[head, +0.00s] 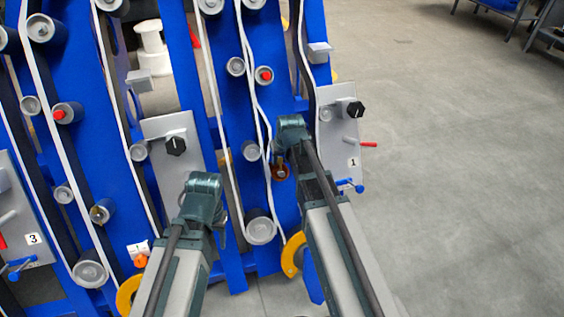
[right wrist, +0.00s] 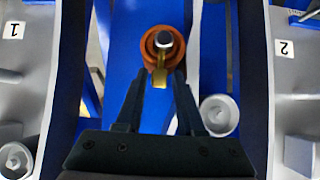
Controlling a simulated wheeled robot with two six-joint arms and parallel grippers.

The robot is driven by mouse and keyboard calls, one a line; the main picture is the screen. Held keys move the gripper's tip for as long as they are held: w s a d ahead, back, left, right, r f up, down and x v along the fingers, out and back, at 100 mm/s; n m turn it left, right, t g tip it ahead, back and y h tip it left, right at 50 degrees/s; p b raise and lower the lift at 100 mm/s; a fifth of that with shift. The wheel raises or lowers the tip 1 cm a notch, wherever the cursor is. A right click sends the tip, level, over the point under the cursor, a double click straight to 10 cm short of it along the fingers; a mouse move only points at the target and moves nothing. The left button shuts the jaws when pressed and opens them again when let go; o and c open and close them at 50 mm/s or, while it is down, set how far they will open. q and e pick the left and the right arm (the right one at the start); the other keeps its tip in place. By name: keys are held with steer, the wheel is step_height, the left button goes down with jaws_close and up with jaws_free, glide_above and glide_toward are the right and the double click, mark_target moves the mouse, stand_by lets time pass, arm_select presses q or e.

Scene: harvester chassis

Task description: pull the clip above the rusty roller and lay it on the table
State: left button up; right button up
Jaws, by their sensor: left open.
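The rusty roller (right wrist: 163,43), orange-brown with a grey hub, shows at the top centre of the upside-down right wrist view. It also shows in the head view (head: 279,173), just below my right wrist. The brass-yellow clip (right wrist: 160,72) sticks out at the roller's edge in the right wrist view; the head view hides it. My right gripper (right wrist: 161,76) is open, its fingertips on either side of the clip with small gaps. My left gripper (head: 221,236) is open in front of the blue frame, mostly hidden by its own wrist, and holds nothing visible.
Blue upright plates (head: 180,60) carry several grey rollers and white belts. Grey panels with black knobs, one numbered 1 (head: 338,140), flank the right arm. A red-handled rod (head: 368,144) juts out right. Grey floor (head: 450,170) is free at right. Benches (head: 508,8) stand far back.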

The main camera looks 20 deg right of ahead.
steer(key=shift+w+f, duration=0.15)
steer(key=shift+f, duration=0.25)
jaws_close()
steer(key=shift+r, duration=0.15)
steer(key=shift+w+r+p, duration=0.4)
steer(key=shift+r+p, duration=0.3)
steer(key=shift+w+r+p, duration=0.45)
steer(key=shift+r+p, duration=0.25)
steer(key=shift+w+r+p, duration=0.4)
steer(key=shift+r+p, duration=0.3)
